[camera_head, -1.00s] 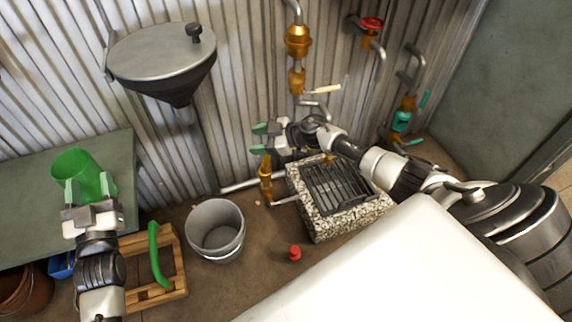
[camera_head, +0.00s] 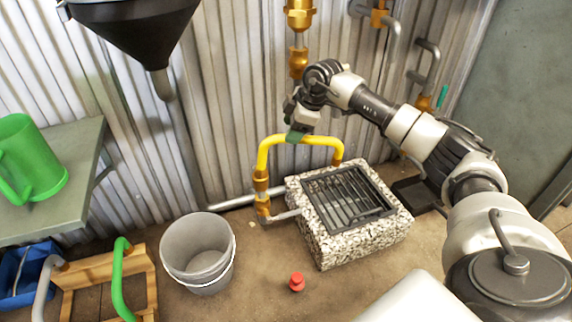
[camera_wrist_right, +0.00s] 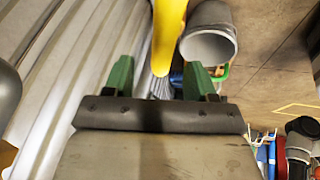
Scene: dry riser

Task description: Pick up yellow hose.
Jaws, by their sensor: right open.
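The yellow hose (camera_head: 318,140) arches between brass fittings beside the drain, in front of the corrugated wall. My right gripper (camera_head: 295,135) is at the top of the arch, its green fingertips overlapping the hose in the head view. In the right wrist view the gripper (camera_wrist_right: 160,78) is open. The hose (camera_wrist_right: 167,38) runs from the top edge down toward the space between the fingertips. I cannot tell whether they touch it. My left gripper is not in the head view.
A stone drain block (camera_head: 362,243) with a metal grate stands right of the hose. A grey bucket (camera_head: 197,250) and a small red piece (camera_head: 297,282) are on the floor. A green jug (camera_head: 32,160) is on the side table (camera_head: 75,205). Pipes and the corrugated wall are close behind.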

